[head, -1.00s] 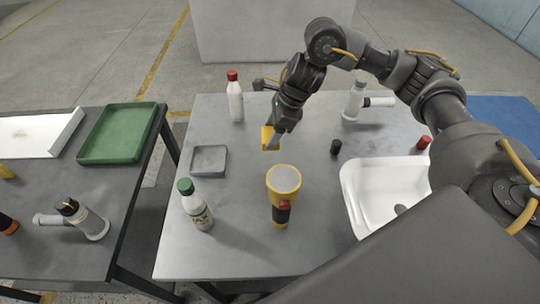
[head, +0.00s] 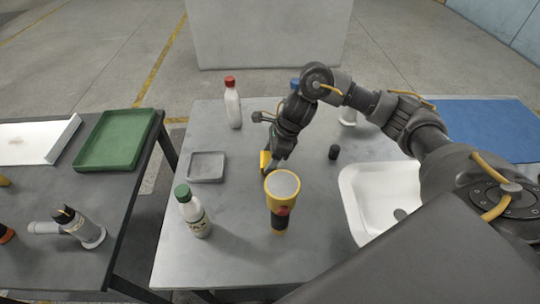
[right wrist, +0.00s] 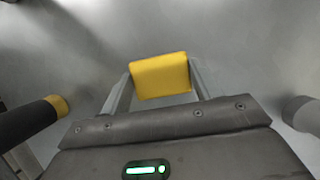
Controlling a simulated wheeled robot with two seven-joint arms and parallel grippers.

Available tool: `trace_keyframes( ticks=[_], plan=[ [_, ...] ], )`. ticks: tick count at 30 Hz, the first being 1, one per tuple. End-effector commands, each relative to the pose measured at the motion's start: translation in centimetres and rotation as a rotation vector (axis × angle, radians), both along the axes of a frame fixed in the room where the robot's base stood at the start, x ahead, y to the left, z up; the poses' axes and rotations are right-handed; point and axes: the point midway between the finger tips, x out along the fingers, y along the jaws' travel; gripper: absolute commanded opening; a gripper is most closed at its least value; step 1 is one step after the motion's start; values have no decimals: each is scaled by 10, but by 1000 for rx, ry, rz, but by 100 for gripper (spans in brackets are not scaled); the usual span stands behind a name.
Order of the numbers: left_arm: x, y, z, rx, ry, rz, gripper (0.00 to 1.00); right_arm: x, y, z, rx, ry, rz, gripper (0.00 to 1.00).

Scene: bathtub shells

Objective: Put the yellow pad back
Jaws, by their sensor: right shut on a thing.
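The yellow pad (head: 264,160) is a small block held by my right gripper (head: 271,168) above the grey table, behind the yellow flashlight. In the right wrist view the pad (right wrist: 160,75) sits between the two fingertips, which press on its sides. Bare grey surface shows beyond it. A small grey square tray (head: 206,167) lies on the table to the left of the pad and looks empty. Part of the pad is hidden by the gripper in the head view. My left gripper is out of view.
The yellow flashlight (head: 279,215) stands just in front of my right gripper. A green-capped bottle (head: 195,215) is near the tray, a red-capped bottle (head: 233,106) behind it. A black cap (head: 334,152) and white basin (head: 350,195) are to the right. The left table holds a green tray (head: 115,138).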

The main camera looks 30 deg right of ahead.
Motion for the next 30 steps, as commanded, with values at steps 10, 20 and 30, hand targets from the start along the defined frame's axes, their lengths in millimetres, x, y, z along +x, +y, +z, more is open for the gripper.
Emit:
trace_keyframes(
  ticks=[10, 20, 30],
  plan=[
    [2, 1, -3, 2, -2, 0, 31, 0, 0, -3, 0, 0, 0, 82],
    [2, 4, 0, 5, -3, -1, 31, 0, 0, 0, 0, 0, 0, 84],
    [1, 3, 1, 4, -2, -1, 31, -8, -19, 51, -2, -6, 0, 84]
  ],
)
